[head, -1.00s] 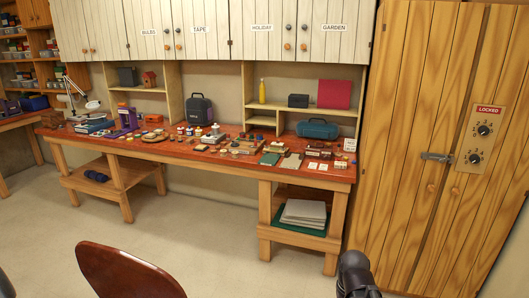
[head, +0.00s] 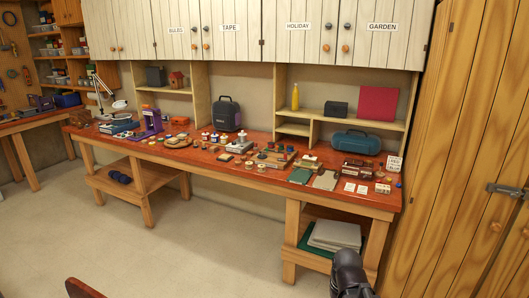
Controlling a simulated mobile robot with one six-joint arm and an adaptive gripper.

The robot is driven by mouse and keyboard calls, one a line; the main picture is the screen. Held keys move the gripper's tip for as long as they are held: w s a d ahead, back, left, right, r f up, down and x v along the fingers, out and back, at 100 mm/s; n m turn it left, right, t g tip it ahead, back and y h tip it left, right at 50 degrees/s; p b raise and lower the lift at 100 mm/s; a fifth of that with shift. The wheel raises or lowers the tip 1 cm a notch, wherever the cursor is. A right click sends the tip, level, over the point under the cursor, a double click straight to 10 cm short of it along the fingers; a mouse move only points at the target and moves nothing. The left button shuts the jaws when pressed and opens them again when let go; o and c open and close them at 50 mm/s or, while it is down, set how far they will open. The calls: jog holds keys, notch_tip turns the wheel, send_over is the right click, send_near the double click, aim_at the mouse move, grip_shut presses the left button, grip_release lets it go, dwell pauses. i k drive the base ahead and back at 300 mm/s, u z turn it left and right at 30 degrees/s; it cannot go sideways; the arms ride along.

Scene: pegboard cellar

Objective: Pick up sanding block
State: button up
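I cannot make out the sanding block for certain among the many small items on the long red-brown workbench (head: 375,199). Small blocks and boxes lie on the bench's middle and right parts, too small to tell apart. A dark part of my arm shows at the bottom edge, right of centre, in front of the bench. My gripper's fingers do not show.
A teal toolbox (head: 356,141) and a dark case (head: 227,115) stand at the back of the bench. Grey sheets (head: 335,236) lie on its lower shelf. A wooden cabinet (head: 455,170) stands at the right. A brown chair's edge (head: 88,289) shows at bottom left. The floor (head: 200,245) before the bench is clear.

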aim_at(213, 149)
jog(key=u, duration=0.2)
jog(key=i, duration=0.85)
jog(key=u, duration=0.35)
jog(key=i, duration=1.4)
jog(key=u, duration=0.25)
